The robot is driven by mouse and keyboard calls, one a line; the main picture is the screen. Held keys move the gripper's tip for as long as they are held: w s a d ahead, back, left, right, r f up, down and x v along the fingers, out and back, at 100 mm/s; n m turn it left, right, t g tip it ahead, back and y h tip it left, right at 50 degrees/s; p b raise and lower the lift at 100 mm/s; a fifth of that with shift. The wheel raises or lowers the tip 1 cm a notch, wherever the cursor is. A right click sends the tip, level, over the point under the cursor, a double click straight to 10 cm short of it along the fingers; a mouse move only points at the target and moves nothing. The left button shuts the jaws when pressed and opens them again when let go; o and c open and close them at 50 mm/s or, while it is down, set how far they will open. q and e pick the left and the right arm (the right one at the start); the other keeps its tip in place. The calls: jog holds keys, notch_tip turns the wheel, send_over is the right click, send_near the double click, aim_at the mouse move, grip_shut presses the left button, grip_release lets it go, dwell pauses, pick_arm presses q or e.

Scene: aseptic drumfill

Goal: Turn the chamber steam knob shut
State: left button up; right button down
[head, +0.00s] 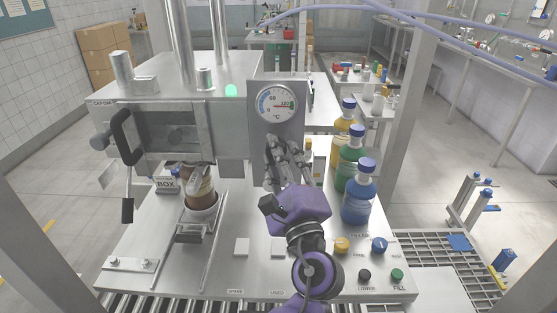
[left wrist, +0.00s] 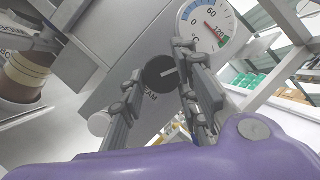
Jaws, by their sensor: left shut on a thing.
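The steam knob (left wrist: 160,72) is black with a white pointer line and sits on the grey gauge panel, with a partly hidden label ending in "AM" beside it. My left gripper (left wrist: 163,80) has its fingers on either side of the knob and is shut on it. In the head view my left gripper (head: 283,147) reaches up to the panel (head: 292,123) just below the dial, and it hides the knob there. The temperature dial (head: 277,104) above has its red needle near 120; it also shows in the left wrist view (left wrist: 207,22). My right gripper is not in view.
Yellow, green and blue bottles (head: 358,203) with blue caps stand right of my arm. The steel chamber (head: 175,135) is at left, with a drum (head: 201,186) below it. Yellow, blue, black and green buttons (head: 397,275) line the front right.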

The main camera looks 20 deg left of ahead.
pick_arm(q)
jog(key=n+g, duration=0.1)
jog(key=n, duration=0.3)
jog(key=n+g, duration=0.1)
jog(key=n, duration=0.1)
jog(key=shift+d+f+g, duration=0.1)
jog(key=shift+f+g, duration=0.2)
jog(key=shift+f, duration=0.05)
dwell(0.3)
jog(key=o, duration=1)
jog(key=shift+o, duration=0.2)
jog(key=shift+w+r, duration=0.1)
jog(key=shift+r, duration=0.05)
jog(key=shift+d+r, duration=0.1)
jog(key=shift+r, duration=0.05)
